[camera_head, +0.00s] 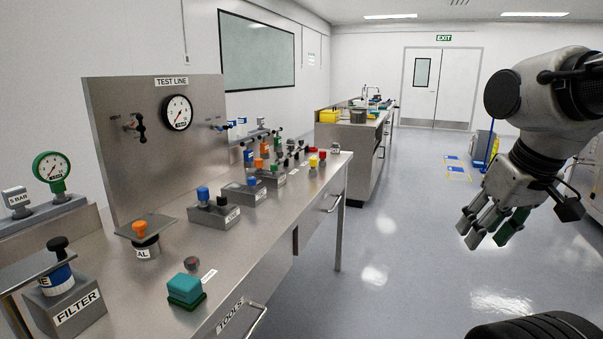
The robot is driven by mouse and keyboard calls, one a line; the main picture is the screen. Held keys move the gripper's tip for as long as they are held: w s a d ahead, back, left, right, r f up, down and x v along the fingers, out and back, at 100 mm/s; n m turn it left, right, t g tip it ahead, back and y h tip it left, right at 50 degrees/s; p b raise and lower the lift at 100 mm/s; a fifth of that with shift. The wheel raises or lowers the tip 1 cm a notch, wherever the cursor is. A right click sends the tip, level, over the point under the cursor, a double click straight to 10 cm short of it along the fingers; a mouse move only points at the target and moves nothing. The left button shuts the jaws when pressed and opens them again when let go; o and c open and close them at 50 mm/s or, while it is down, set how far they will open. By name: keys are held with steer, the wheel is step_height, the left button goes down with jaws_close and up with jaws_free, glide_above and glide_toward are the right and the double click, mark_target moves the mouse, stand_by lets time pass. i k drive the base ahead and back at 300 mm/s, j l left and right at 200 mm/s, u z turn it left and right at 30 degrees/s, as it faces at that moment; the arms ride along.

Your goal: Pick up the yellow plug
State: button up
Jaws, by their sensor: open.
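A small yellow piece (313,161), which looks like the yellow plug, sits towards the far right end of the steel bench (262,272), close to a small red piece (322,154). It is too small to make out its exact shape or what it rests on. My gripper (482,236) hangs at the right of the view, over the floor and well apart from the bench. Its fingers are spread and point downward, with nothing between them.
The bench carries an orange-knobbed part (140,229), a teal block (185,288), a FILTER block (72,300), several blue- and orange-topped blocks and a TEST LINE panel (110,130). A second bench (345,155) stands behind. The floor (385,250) between bench and arm is clear.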

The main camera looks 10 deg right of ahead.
mark_target(313, 171)
steer(key=i+l, duration=0.3)
steer(key=i, duration=0.2)
steer(key=i+l, duration=0.35)
steer(key=i, duration=0.15)
steer(key=i+l, duration=0.3)
steer(key=i, duration=0.2)
steer(key=i+l, duration=0.3)
steer(key=i, duration=0.2)
steer(key=i+l, duration=0.35)
steer(key=i, duration=0.2)
steer(key=j+u, duration=0.05)
